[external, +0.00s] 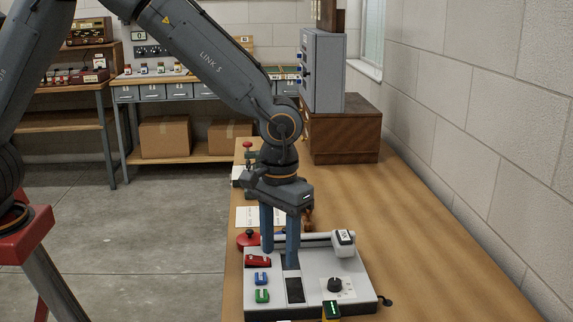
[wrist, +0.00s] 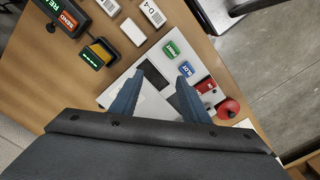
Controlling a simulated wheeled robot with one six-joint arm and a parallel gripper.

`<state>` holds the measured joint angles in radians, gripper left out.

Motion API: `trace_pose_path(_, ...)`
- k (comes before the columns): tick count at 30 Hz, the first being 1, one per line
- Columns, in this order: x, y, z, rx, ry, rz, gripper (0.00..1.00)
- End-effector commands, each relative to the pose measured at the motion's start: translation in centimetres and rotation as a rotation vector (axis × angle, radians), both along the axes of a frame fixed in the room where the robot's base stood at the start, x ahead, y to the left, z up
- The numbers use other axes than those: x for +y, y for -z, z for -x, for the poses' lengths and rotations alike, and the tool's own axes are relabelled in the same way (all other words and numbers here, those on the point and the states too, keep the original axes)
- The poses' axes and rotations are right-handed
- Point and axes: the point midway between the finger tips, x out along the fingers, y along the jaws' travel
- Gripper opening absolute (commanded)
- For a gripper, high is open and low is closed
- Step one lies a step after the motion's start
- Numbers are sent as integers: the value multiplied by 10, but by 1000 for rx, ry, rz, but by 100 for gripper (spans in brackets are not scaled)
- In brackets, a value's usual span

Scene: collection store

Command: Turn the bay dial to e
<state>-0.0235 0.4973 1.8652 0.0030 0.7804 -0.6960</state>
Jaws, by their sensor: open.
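A light grey control panel (external: 316,302) lies on the bench. A black round dial (external: 335,285) with small marks around it stands on its right part; the marks and where it points are too small to read. My gripper (external: 280,262) is open and points down over the panel's left and middle part, left of the dial and apart from it. In the wrist view, my gripper (wrist: 158,74) shows its two fingers spread over the panel (wrist: 206,73), with nothing between them held. I cannot make out the dial there.
The panel bears a red switch (external: 257,261), blue switch (external: 261,278), green switch (external: 262,296), dark window (external: 295,290) and white-headed lever (external: 344,244). A red knob (external: 248,238) sits behind. Labelled blocks (wrist: 132,31) lie nearby. A grey cabinet (external: 325,70) stands farther back; bench right is clear.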

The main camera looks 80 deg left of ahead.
Motion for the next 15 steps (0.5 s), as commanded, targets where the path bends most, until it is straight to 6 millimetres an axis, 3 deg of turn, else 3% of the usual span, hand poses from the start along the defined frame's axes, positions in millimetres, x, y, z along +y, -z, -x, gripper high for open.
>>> trace_pose_path(3, 4, 0, -48, 2, -165, 0, 42)
trace_pose_path(6, 7, 3, -79, 1, -287, 1, 42)
trace_pose_path(10, 10, 8, -104, 0, -399, 1, 42)
trace_pose_path(15, 11, 13, -117, 0, -460, 1, 42)
